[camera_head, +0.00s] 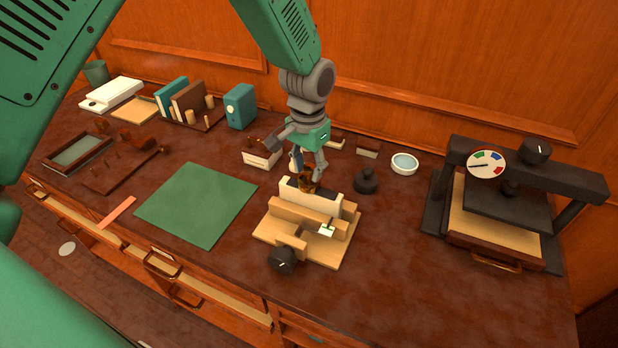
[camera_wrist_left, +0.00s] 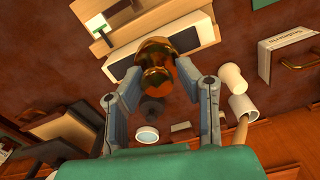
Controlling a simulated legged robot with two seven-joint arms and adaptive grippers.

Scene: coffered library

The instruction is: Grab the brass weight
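The brass weight (camera_head: 308,185) is a small, shiny, knobbed piece just behind the wooden clamp on the desk. It shows large in the left wrist view (camera_wrist_left: 156,65), with its knob toward the camera. My left gripper (camera_head: 309,172) reaches down over it from above. In the left wrist view the fingertips (camera_wrist_left: 158,68) press in on both sides of the weight, so the gripper is shut on it. Whether the weight's base touches the desk is hidden. My right gripper is in neither view.
The wooden clamp (camera_head: 268,232) with a cream block stands directly in front of the weight. A dark knobbed piece (camera_head: 366,182) and a white bowl (camera_head: 404,163) are to the right, before a black press (camera_head: 510,210). A green mat (camera_head: 197,204) lies clear to the left.

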